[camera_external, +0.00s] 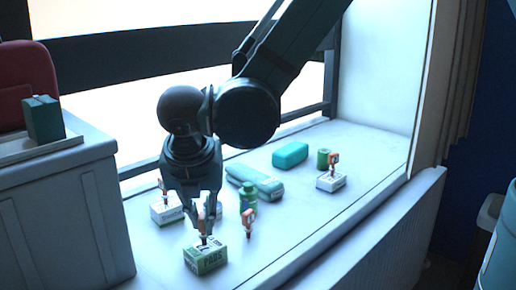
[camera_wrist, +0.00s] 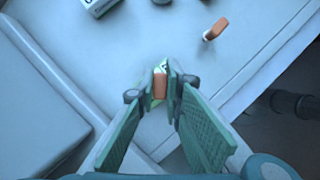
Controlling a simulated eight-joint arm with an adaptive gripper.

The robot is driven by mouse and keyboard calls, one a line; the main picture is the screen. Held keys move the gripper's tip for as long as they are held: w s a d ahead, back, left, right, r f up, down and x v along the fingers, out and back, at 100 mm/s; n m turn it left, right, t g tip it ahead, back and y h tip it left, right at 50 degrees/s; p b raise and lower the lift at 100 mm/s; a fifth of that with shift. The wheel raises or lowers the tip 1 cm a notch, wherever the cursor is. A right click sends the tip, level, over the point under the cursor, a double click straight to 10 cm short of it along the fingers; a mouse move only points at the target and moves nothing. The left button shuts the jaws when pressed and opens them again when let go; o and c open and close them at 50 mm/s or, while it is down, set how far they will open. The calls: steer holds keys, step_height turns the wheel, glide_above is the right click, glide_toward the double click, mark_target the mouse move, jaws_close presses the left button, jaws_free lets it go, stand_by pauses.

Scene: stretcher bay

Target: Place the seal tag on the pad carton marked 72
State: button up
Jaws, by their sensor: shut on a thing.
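My gripper (camera_external: 204,211) points down, its fingers closed around an orange-red seal tag (camera_external: 202,226). The tag is upright; its dark lower end is at the top of a green-and-white carton (camera_external: 205,261) with "PADS" on its front. I cannot tell whether tag and carton touch. In the wrist view the tag (camera_wrist: 160,84) is between my fingertips (camera_wrist: 161,80), with a little of the carton showing around it. I cannot read a 72 on any carton. White cartons stand at left (camera_external: 165,209) and right (camera_external: 331,181), each with an orange tag above it.
Another orange tag (camera_external: 249,222) stands on the sill right of the green carton; it also shows in the wrist view (camera_wrist: 215,29). A green bottle (camera_external: 248,196), a grey-green case (camera_external: 256,182), a teal case (camera_external: 290,154) and a green roll (camera_external: 323,158) stand farther back. The front-right sill is clear.

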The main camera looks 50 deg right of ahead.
steer(key=shift+f, duration=0.3)
steer(key=o, duration=0.7)
steer(key=shift+r, duration=0.2)
steer(key=shift+b+v, duration=0.5)
steer(key=shift+v, duration=5.5)
steer(key=shift+d, duration=0.1)
